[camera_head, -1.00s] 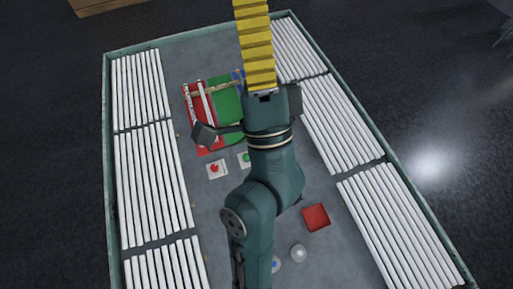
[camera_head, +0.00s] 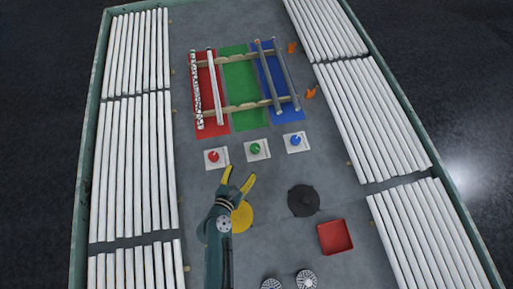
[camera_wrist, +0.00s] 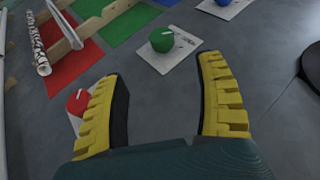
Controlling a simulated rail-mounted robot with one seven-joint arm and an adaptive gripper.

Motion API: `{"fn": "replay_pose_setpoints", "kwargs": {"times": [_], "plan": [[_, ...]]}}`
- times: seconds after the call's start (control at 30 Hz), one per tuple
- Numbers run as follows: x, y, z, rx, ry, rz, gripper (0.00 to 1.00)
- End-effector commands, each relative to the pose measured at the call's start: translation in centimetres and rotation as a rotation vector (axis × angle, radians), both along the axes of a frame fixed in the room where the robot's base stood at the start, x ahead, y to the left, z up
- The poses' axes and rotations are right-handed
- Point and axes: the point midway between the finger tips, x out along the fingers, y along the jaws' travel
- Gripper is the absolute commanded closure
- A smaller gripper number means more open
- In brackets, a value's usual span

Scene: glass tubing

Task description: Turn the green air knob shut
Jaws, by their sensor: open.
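The green knob (camera_head: 256,148) sits on a small white plate in the middle of a row of three knobs. In the wrist view the green knob (camera_wrist: 162,39) is round, with a white mark on its right side, and lies just beyond the fingertips. My gripper (camera_head: 239,177) has yellow ridged fingers, spread apart and empty, on the near side of the knob row. In the wrist view my gripper (camera_wrist: 163,70) points towards the green knob without touching it.
The red knob (camera_head: 213,156) is to the left, partly behind my left finger in the wrist view. The blue knob (camera_head: 296,140) is to the right. A black disc (camera_head: 303,200) and red tray (camera_head: 336,237) lie nearer. Tube racks stand beyond; white rods line both sides.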

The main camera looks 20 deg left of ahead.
Motion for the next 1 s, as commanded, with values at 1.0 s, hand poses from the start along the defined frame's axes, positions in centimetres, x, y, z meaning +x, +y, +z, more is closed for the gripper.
{"fn": "replay_pose_setpoints", "kwargs": {"times": [1.0], "plan": [[13.5, 0.4, -5.5, -0.001, -0.001, -0.001, 0.29]]}}
